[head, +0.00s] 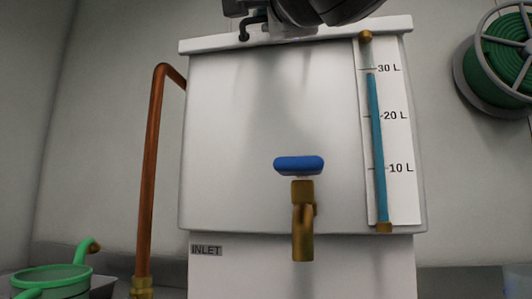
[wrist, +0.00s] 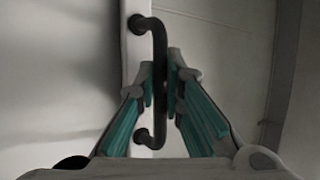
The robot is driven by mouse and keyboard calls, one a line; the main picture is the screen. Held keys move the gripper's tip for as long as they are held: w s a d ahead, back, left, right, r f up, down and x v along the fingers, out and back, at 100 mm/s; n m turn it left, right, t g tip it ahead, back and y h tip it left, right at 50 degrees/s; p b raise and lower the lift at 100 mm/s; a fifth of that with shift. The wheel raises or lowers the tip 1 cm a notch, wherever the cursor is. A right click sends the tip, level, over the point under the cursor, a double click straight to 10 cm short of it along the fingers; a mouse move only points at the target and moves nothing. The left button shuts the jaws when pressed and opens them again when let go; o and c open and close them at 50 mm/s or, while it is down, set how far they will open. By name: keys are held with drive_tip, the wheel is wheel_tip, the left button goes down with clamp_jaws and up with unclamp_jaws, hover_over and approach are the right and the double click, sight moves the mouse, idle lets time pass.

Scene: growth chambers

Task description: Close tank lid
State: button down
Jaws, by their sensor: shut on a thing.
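The white tank (head: 270,130) stands in the middle of the head view. Its white lid (head: 215,44) lies across the top and looks flat on the tank, though the top of the picture cuts off its upper side. In the wrist view the lid's pale edge (wrist: 136,45) carries a black bar handle (wrist: 157,40). My gripper (wrist: 161,86) is shut on the handle, with one finger on each side of its middle. In the head view my dark wrist is partly cut off above the lid.
A blue-handled brass tap (head: 299,165) sticks out of the tank front. A level gauge (head: 380,150) runs up its right side. A copper pipe (head: 154,180) stands at left. A green hose reel (head: 500,60) hangs on the right wall, and a green strainer (head: 50,278) sits low left.

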drive_tip(key=shift+a+f, duration=0.1)
drive_tip(key=shift+f, duration=0.2)
drive_tip(key=c, duration=1.7)
unclamp_jaws()
drive_tip(key=shift+r, duration=0.1)
drive_tip(key=shift+s, duration=0.1)
drive_tip(key=v, duration=1.2)
